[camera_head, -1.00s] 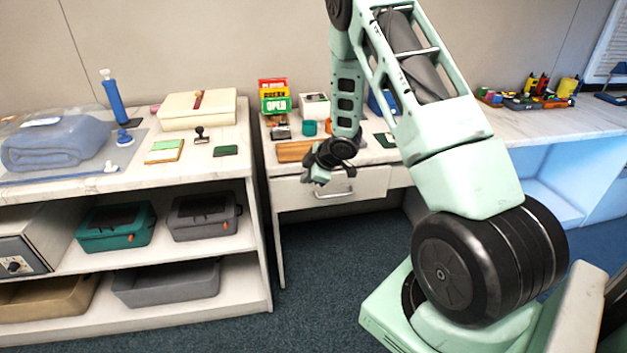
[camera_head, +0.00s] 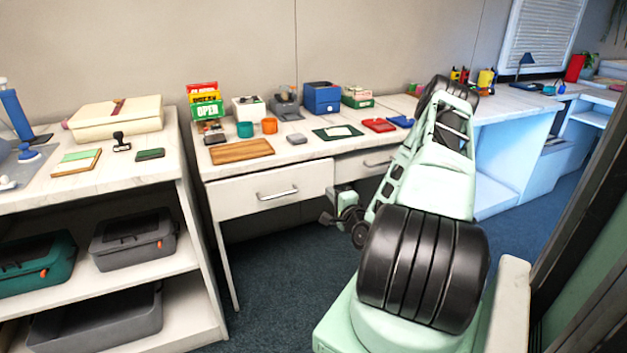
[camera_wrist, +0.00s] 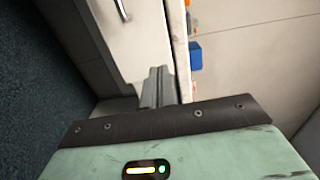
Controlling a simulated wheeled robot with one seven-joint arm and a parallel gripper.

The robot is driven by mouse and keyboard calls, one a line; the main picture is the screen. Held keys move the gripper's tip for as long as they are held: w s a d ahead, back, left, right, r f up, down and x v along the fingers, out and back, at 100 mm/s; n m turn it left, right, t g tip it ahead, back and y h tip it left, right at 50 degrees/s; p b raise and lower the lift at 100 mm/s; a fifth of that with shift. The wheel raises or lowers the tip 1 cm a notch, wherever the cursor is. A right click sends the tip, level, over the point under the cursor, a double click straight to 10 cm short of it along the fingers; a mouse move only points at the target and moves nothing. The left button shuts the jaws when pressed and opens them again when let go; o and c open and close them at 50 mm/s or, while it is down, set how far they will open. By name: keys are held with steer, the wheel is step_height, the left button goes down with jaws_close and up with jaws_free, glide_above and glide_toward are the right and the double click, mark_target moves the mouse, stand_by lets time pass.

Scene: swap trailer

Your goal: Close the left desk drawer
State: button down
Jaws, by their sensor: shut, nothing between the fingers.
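The left desk drawer (camera_head: 235,197) has a white front with a metal bar handle (camera_head: 277,193). In the head view its front seems to stand slightly forward of the right drawer (camera_head: 352,165); how far is hard to tell. My gripper (camera_head: 328,218) is low, just right of the left drawer's right edge and below the right drawer, apart from the handle. In the wrist view my gripper's grey fingers (camera_wrist: 157,86) are together and empty. A white drawer front (camera_wrist: 125,45) with a bar handle (camera_wrist: 122,8) lies beyond them, turned sideways.
The desk top holds a wooden board (camera_head: 241,151), an orange cup (camera_head: 269,126), a blue box (camera_head: 322,97) and a red tray (camera_head: 379,125). A shelf unit (camera_head: 185,262) with bins stands at the left. The carpet (camera_head: 270,265) under the desk is clear.

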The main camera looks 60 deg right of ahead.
mark_target(310, 167)
steer(key=x, duration=1.3)
steer(key=shift+w+d, duration=0.25)
steer(key=shift+d, duration=0.1)
steer(key=b+x, duration=0.2)
steer(key=x, duration=0.3)
steer(key=shift+d+r, duration=0.1)
steer(key=shift+r, duration=0.2)
steer(key=shift+w, duration=0.1)
